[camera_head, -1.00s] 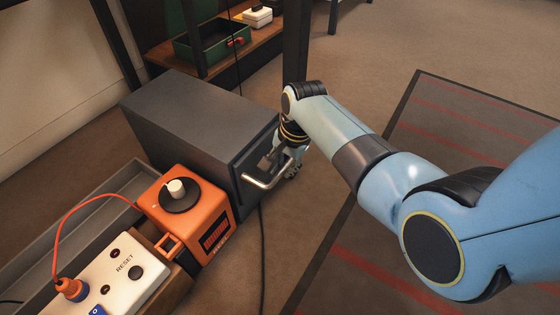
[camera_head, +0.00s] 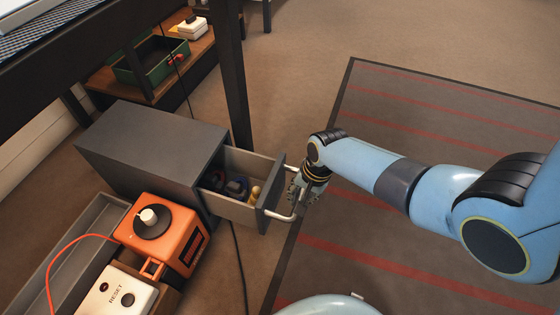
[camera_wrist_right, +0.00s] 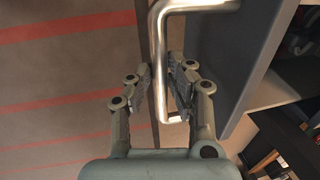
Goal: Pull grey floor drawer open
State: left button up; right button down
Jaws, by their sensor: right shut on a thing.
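The grey floor drawer (camera_head: 243,211) stands partly pulled out of its grey cabinet (camera_head: 150,145) in the head view. Its metal bar handle (camera_head: 293,211) sticks out from the front. Dark items and a yellowish piece (camera_head: 255,194) lie inside the drawer. My right gripper (camera_head: 300,193) is at the handle. In the right wrist view my right gripper (camera_wrist_right: 165,90) has its fingers on both sides of the handle (camera_wrist_right: 159,60), shut on it. The drawer front (camera_wrist_right: 225,60) is right of the fingers there. My left gripper is not in view.
An orange box with a knob (camera_head: 160,235) and a white RESET box (camera_head: 115,297) stand left of the drawer. A dark table leg (camera_head: 232,80) rises behind it. A striped mat (camera_head: 400,250) covers the floor to the right. A cable (camera_head: 240,265) lies in front.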

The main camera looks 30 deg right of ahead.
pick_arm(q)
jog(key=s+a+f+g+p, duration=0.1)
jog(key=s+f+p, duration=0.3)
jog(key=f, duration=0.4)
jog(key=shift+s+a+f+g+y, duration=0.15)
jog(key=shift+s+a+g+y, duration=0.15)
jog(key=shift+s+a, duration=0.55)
pick_arm(e)
jog(key=s+d, duration=1.1)
jog(key=s, duration=0.4)
jog(key=shift+s+d, duration=0.2)
jog(key=shift+d, duration=0.2)
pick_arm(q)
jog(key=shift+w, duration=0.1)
pick_arm(e)
jog(key=c, duration=1.2)
grip_release()
jog(key=shift+c, duration=0.2)
notch_tip(320, 180, up, 12)
jog(key=s+d, duration=0.1)
jog(key=shift+s+d, duration=0.2)
jog(key=shift+s, duration=0.15)
jog(key=shift+f, duration=0.15)
